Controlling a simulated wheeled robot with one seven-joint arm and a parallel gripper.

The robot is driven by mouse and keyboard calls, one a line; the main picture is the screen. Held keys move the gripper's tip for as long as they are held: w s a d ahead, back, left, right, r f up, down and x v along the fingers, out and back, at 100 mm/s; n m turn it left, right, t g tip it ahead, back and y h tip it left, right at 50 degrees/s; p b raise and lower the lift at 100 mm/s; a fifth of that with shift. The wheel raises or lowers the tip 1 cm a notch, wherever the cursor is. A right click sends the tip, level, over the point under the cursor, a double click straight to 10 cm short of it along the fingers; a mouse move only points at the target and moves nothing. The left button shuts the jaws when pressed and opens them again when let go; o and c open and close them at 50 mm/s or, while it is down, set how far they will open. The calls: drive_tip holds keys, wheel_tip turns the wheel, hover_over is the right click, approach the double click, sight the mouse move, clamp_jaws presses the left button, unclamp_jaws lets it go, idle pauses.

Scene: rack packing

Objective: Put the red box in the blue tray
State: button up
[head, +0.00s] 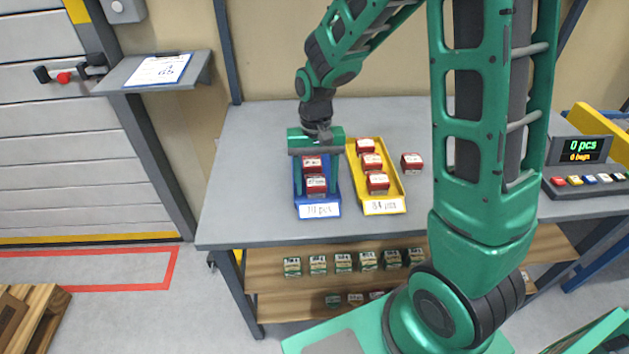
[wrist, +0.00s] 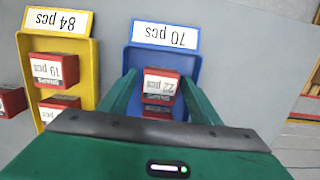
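The blue tray (head: 333,197) stands on the grey table and is labelled "70 pcs" in the wrist view (wrist: 190,62). Two red boxes with white labels show in it: a front one (head: 316,185), reading "22 pcs" in the wrist view (wrist: 162,83), and one behind it (head: 312,163). My gripper (wrist: 159,76) is over the blue tray, pointing down. Its fingers are spread to either side of the boxes, with gaps visible, and hold nothing. Another red box (head: 412,161) lies loose on the table right of the yellow tray; part of it shows in the wrist view (wrist: 10,102).
The yellow tray (head: 396,190), labelled "84 pcs", stands right beside the blue one and holds three red boxes. A counter display (head: 580,150) is at the far right. Several small boxes sit on the shelf (head: 265,262) below. The tabletop left of the blue tray is clear.

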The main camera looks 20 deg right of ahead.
sight(316, 177)
wheel_tip(316, 177, up, 12)
drive_tip(key=w, duration=0.1)
drive_tip(key=shift+w+d, duration=0.2)
idle(0.5)
drive_tip(key=s+d+m, duration=0.1)
drive_tip(key=s+d, duration=0.7)
drive_tip(key=s, duration=0.4)
drive_tip(key=s+d+r+m+t, duration=0.1)
drive_tip(key=s+d, duration=0.7)
drive_tip(key=s, duration=0.4)
drive_tip(key=shift+s+d+r+m, duration=0.15)
drive_tip(key=shift+s+d+m, duration=0.2)
drive_tip(key=shift+d+m, duration=0.05)
